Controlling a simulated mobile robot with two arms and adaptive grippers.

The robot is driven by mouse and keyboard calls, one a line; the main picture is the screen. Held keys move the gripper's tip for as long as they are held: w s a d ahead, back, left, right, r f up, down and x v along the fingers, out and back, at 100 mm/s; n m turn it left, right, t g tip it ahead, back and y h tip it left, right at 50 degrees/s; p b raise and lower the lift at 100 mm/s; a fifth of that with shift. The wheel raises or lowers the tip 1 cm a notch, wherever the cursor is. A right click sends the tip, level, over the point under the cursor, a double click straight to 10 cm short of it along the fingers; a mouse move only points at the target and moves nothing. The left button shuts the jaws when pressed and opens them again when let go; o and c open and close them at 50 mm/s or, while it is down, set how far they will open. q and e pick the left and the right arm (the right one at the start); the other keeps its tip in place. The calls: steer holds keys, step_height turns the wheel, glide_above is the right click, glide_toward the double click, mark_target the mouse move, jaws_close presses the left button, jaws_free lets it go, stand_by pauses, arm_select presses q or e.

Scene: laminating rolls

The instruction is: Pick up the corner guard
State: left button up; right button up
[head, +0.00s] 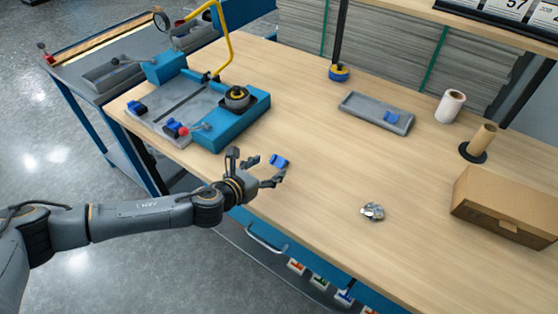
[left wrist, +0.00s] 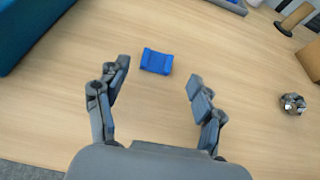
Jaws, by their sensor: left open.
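A small blue corner guard (head: 279,161) lies on the wooden table near its front edge. Another blue piece of like kind (head: 392,117) lies in a grey tray, and two more blue pieces sit at the blue-and-grey machine. My left gripper (head: 261,166) is open and empty, close to the loose guard. In the left wrist view the guard (left wrist: 157,61) lies just beyond the open fingertips (left wrist: 159,71), roughly between their lines and nearer the left finger. No finger visibly touches it. My right gripper is out of view.
The machine (head: 225,127) stands left of the guard. The grey tray (head: 352,109), a white roll (head: 451,106), a cardboard tube (head: 482,141) and a box (head: 507,205) are to the right. A crumpled silvery lump (head: 372,211) lies near the front. The table's middle is clear.

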mark_target(279, 160)
arm_select(q)
steer(key=shift+r+x, duration=0.15)
steer(key=shift+x, duration=1.55)
steer(key=shift+r+x, duration=0.2)
steer(key=shift+x, duration=1.5)
steer(key=shift+w+a, duration=0.1)
steer(key=shift+w, duration=0.1)
steer(key=c, duration=0.9)
